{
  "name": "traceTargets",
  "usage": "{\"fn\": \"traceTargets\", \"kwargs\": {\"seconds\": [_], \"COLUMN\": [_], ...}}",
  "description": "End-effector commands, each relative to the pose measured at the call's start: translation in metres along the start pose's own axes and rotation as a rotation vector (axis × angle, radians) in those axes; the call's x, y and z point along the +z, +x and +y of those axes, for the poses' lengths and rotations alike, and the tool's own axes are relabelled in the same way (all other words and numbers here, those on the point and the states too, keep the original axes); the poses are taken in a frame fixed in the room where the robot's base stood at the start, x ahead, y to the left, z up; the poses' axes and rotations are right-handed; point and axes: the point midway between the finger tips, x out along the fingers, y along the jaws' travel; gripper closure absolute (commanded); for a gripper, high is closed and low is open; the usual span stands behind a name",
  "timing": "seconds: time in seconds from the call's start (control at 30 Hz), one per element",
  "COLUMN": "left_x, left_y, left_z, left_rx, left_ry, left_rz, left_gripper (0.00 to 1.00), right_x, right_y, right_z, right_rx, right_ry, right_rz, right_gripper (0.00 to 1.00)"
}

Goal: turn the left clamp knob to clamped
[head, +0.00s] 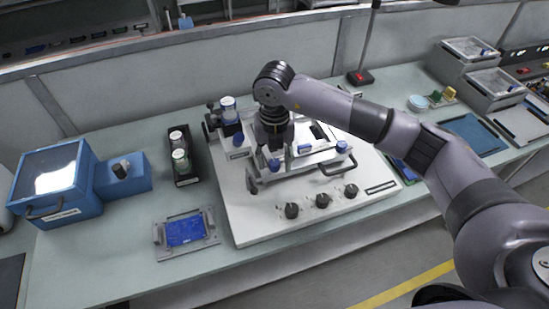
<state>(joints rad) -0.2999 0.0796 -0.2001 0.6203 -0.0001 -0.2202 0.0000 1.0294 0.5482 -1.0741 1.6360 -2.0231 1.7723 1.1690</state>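A white fixture machine (245,215) stands on the bench, with a raised plate assembly on top. Three black knobs (322,200) line the machine's front panel. I cannot tell which of these is the left clamp knob, nor its setting. My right gripper (270,153) points down over the left part of the assembly, just behind the left front blue knob. Its fingertips are too dark and small to read, and contact is unclear. My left gripper is not in view.
A blue box with a clear lid (52,175) and a black rack with jars (183,160) stand left. A blue display panel (186,231) lies in front of them. Grey bins (495,85) and a blue mat (472,133) are right. My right arm covers part of the bench.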

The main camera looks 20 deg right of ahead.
Motion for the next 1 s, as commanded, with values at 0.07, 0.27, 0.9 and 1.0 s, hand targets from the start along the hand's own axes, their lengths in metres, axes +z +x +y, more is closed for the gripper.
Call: {"fn": "traceTargets", "kwargs": {"seconds": [0.07,0.27,0.9,1.0], "left_x": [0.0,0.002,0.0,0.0], "left_y": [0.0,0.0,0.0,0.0], "left_z": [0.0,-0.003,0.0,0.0], "left_rx": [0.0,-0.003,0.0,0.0], "left_ry": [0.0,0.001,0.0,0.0], "left_rz": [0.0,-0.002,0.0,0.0], "left_gripper": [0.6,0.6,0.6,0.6], "right_x": [0.0,0.0,0.001,0.001], "right_y": [0.0,-0.001,-0.107,-0.115], "right_z": [0.0,0.0,0.0,0.0], "right_rx": [0.0,0.0,0.001,0.0], "right_ry": [0.0,-0.001,0.0,0.0], "right_rz": [0.0,0.0,-0.002,-0.001], "right_gripper": [0.56,0.56,0.56,0.56]}}
